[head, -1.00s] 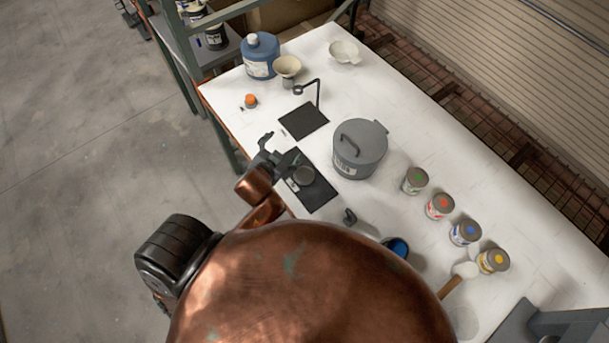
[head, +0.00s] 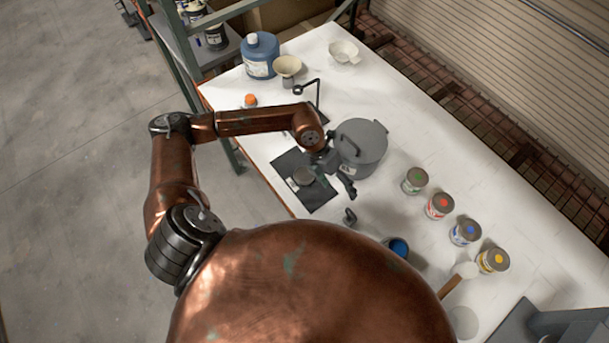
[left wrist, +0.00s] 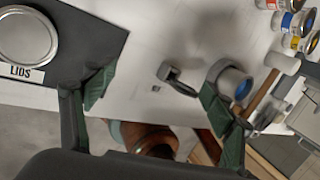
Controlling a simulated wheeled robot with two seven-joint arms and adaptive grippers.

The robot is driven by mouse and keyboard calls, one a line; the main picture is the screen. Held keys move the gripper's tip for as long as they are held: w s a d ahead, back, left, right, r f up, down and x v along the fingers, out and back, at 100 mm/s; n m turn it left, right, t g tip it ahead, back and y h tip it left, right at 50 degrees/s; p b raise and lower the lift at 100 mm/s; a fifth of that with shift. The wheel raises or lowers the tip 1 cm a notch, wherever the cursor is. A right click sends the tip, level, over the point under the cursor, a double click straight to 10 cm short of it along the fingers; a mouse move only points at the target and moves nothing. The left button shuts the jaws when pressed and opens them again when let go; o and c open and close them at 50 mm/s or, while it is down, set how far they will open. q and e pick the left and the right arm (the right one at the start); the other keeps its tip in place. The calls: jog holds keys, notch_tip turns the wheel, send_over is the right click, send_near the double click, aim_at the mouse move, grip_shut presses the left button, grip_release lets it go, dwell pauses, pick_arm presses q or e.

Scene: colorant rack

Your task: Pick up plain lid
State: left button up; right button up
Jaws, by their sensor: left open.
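The plain lid (head: 304,175) is a round grey disc lying on a dark mat (head: 318,199). In the left wrist view the lid (left wrist: 27,37) is at the upper left, beside a label reading LIDS. My left gripper (head: 335,180) is over the right side of the mat, just right of the lid and in front of the large grey pot. In the left wrist view its fingers (left wrist: 158,92) are spread, with nothing held between them. The lid lies outside the fingers, to their left. My right gripper is not in view.
The large grey lidded pot (head: 367,142) stands close behind my left gripper. A small dark clip-like object (head: 350,217) and an open can with blue inside (head: 398,247) are nearer. Several paint cans (head: 440,207) line the right. A blue jug (head: 260,55) stands at the back.

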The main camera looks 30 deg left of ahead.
aim_at(303, 176)
pick_arm(q)
jog(key=a+y, duration=0.1)
jog(key=a, duration=0.3)
jog(key=w+a+f+y, duration=0.1)
jog(key=a+y, duration=0.1)
jog(key=a, duration=0.2)
jog(key=w+a+y, duration=0.1)
jog(key=a+y, duration=0.1)
jog(key=a, duration=0.3)
jog(key=shift+w+f+n, duration=0.15)
jog(key=shift+w+n, duration=0.1)
jog(key=shift+n, duration=0.05)
jog(key=shift+a+f+p, duration=0.2)
jog(key=shift+a+f, duration=0.05)
jog(key=shift+f, duration=0.3)
jog(key=shift+a+f+p, duration=0.15)
jog(key=shift+a+f, duration=0.05)
jog(key=shift+f, duration=0.35)
jog(key=f+p, duration=0.1)
jog(key=f, duration=0.1)
jog(key=f+p, duration=0.1)
jog(key=f, duration=0.2)
jog(key=shift+w+a, duration=0.1)
jog(key=shift+a, duration=0.1)
jog(key=shift+f, duration=0.3)
jog(key=shift+c, duration=0.4)
jog(key=c, duration=0.8)
